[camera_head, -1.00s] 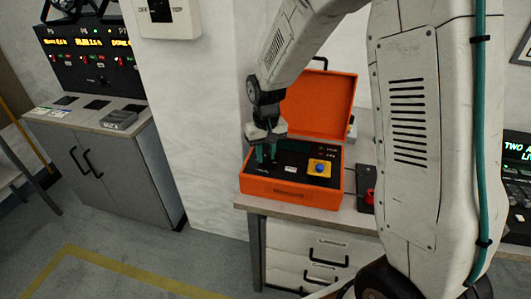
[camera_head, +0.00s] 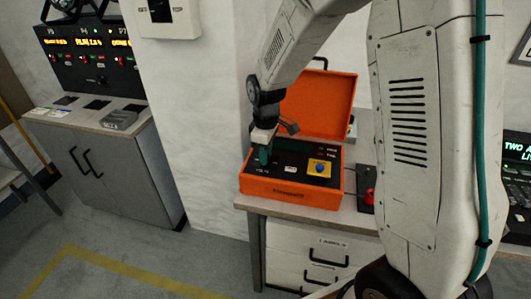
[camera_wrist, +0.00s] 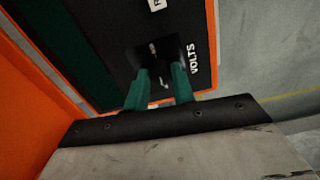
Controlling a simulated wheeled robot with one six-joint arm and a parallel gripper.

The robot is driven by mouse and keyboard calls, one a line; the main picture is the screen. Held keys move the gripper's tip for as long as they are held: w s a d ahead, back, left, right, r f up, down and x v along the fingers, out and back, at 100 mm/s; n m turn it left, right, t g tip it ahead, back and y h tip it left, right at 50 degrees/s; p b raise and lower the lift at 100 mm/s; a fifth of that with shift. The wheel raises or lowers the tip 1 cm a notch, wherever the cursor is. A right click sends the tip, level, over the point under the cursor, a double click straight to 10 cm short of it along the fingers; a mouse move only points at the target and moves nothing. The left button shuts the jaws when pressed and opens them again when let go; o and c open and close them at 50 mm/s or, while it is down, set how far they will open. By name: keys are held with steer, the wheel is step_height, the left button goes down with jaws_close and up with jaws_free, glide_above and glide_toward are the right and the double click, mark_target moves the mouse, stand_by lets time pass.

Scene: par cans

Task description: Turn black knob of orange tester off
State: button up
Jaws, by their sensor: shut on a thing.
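The orange tester (camera_head: 290,194) is an open case on the bench, its lid raised at the back. Its black panel holds a yellow square with a blue round button (camera_head: 320,168) at the right and a small white label. My gripper (camera_head: 262,158) points down at the left part of the panel. In the wrist view, its green fingers (camera_wrist: 160,88) are shut on the black knob (camera_wrist: 155,62), beside the word VOLTS. White marks show on and near the knob. The fingers hide part of it, and its exact setting is hard to read. In the head view the knob is hidden.
The bench (camera_head: 240,205) has drawers below. A black box with a red part (camera_head: 369,196) lies to the right of the tester. A grey cabinet (camera_head: 110,170) with a lit display panel stands at the left. The raised lid (camera_head: 320,105) is close behind my gripper.

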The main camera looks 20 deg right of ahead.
steer(key=shift+w+r+n, duration=0.1)
steer(key=shift+w+n, duration=0.05)
steer(key=shift+n, duration=0.45)
steer(key=o, duration=1)
step_height(320, 180, up, 8)
steer(key=shift+f, duration=0.1)
